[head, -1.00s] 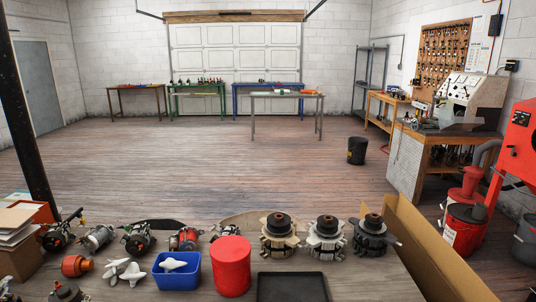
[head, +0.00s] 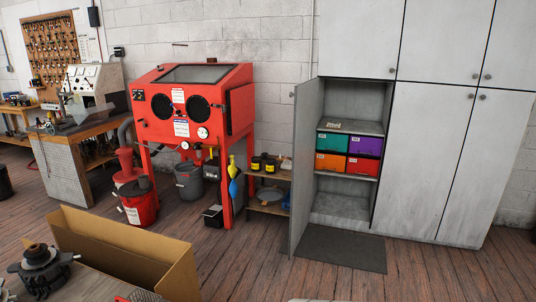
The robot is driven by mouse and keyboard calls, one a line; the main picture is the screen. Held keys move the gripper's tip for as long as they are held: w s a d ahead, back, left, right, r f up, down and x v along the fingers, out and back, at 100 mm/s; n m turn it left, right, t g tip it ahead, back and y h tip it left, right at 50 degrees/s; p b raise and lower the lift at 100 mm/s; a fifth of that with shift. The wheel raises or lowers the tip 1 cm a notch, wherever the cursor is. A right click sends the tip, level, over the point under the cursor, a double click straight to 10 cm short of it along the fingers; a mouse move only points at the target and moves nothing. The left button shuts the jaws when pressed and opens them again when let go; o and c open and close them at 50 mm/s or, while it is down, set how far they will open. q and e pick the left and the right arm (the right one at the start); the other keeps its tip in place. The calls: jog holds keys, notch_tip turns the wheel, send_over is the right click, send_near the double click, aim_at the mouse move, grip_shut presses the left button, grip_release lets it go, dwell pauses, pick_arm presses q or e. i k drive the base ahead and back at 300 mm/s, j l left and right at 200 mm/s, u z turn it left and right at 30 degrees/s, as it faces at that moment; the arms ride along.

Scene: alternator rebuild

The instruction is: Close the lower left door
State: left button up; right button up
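The lower left door (head: 305,165) of the tall grey cabinet (head: 425,160) stands swung open toward me, seen nearly edge-on at the left of the opening. Inside the opening are shelves with teal, purple, orange and red bins (head: 335,144) and a bare bottom shelf. The other cabinet doors look shut. Neither of my grippers shows in the head view.
A dark mat (head: 340,252) lies on the floor before the opening. A low wooden shelf (head: 268,207) and a red blasting cabinet (head: 193,110) stand left of the door. A cardboard box (head: 125,250) is at front left. Wooden floor right of the box is mostly clear.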

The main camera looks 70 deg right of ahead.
aim_at(306, 94)
jog(key=l+z, duration=0.25)
jog(key=z, duration=0.2)
jog(key=l+z, duration=0.25)
jog(key=z, duration=0.2)
jog(key=i+l+z, duration=0.3)
jog(key=l+z, duration=0.2)
jog(key=i+l+z, duration=0.45)
jog(key=l, duration=0.15)
jog(key=i+l+z, duration=0.35)
jog(key=z, duration=0.15)
jog(key=i+u, duration=0.15)
jog(key=i, duration=1.15)
jog(key=i+j+z, duration=0.45)
jog(key=j, duration=0.15)
jog(key=i+j+z, duration=0.1)
jog(key=j+z, duration=0.15)
jog(key=i+j+z, duration=0.1)
jog(key=j+z, duration=0.15)
jog(key=j, duration=0.2)
jog(key=i+j+z, duration=0.1)
jog(key=j+z, duration=0.15)
jog(key=j, duration=0.7)
jog(key=z, duration=0.05)
